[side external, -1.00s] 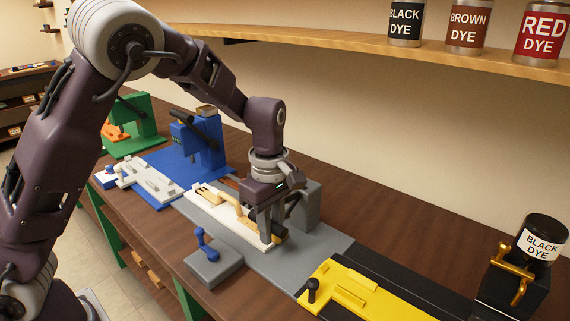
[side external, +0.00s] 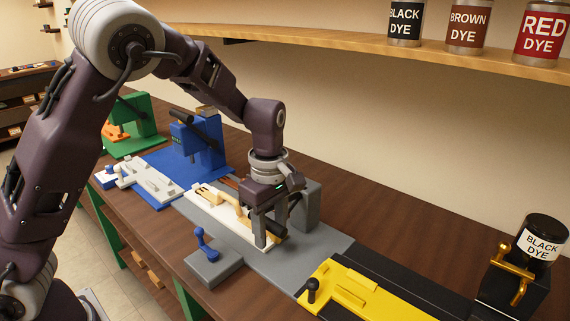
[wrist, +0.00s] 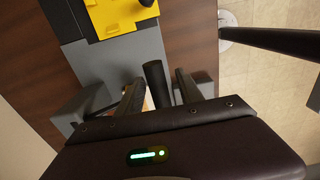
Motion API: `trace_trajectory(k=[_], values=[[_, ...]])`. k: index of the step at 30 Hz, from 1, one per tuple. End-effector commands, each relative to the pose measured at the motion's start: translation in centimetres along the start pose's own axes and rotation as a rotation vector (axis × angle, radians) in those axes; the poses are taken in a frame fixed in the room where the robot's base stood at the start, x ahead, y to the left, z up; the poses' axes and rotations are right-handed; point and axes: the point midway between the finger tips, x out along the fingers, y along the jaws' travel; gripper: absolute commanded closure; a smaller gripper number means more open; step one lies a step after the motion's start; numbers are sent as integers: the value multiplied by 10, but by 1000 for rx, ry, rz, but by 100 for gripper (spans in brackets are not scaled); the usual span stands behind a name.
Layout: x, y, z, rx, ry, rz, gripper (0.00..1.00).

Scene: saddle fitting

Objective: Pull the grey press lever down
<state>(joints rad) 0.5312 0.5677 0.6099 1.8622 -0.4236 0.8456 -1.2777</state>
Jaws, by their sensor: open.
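The grey press (side external: 306,205) stands on a grey base plate (side external: 315,262) in the side view, just behind and right of my gripper (side external: 270,238). My gripper points down with its two fingers apart. In the wrist view, the dark lever handle (wrist: 157,85) shows in the gap between the fingers of my gripper (wrist: 160,78). I cannot tell whether either finger touches it. In the side view the lever is mostly hidden by my gripper. A white fixture with a tan piece (side external: 222,203) lies left of the fingers.
A grey block with a blue-knobbed handle (side external: 207,246) sits at the front. A yellow fixture (side external: 345,290) lies to the right, a blue press (side external: 200,140) to the left. A black dye jar (side external: 541,242) stands far right.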

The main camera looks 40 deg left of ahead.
Motion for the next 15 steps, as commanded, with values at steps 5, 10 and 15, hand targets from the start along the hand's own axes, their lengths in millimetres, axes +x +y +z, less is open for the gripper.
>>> trace_trajectory(k=[5,10,15], values=[[-19,1,0,0,0,4,56],[-37,1,0,0,-1,4,56],[-53,1,0,0,-1,3,56]])
